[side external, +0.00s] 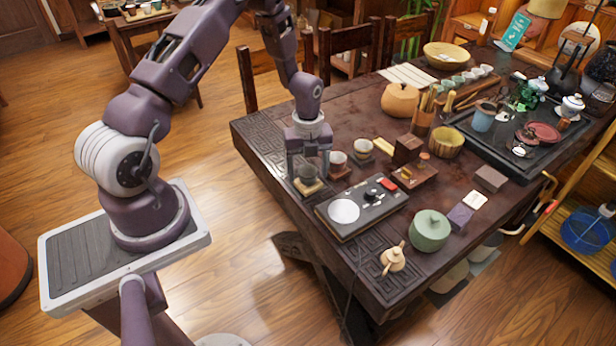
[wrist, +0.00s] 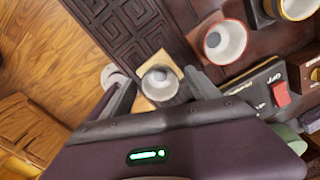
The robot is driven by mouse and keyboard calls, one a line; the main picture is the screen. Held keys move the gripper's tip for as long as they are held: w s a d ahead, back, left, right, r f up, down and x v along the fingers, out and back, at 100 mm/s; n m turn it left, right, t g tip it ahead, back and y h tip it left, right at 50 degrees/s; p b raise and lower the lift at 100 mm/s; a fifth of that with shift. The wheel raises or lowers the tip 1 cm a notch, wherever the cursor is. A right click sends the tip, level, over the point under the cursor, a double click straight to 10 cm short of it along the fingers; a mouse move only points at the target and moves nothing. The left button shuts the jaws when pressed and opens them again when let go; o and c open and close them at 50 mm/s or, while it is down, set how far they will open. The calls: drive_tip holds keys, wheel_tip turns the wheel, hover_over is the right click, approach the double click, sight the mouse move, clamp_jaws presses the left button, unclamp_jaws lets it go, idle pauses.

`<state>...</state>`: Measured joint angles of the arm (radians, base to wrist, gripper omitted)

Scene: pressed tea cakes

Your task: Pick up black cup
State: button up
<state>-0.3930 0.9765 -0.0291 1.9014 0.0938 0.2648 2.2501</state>
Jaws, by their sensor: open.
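The dark cup (side external: 307,174) stands upright on a small pale wooden coaster (side external: 309,188) near the table's left front edge. In the wrist view the same cup (wrist: 159,83) shows a pale grey inside, on its square coaster (wrist: 146,104). My gripper (side external: 308,172) is open and points down over the cup. In the wrist view the fingers of my gripper (wrist: 157,86) are on either side of the cup, with a gap on each side.
A red-rimmed cup (wrist: 225,42) stands close to the right finger, with a yellow-rimmed cup (wrist: 298,8) beyond it. A black scale (side external: 362,207) with a round plate lies just right of the cup. The carved table edge (side external: 262,150) is clear on the left.

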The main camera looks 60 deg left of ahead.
drive_tip(key=shift+f, duration=0.45)
drive_tip(key=c, duration=1.4)
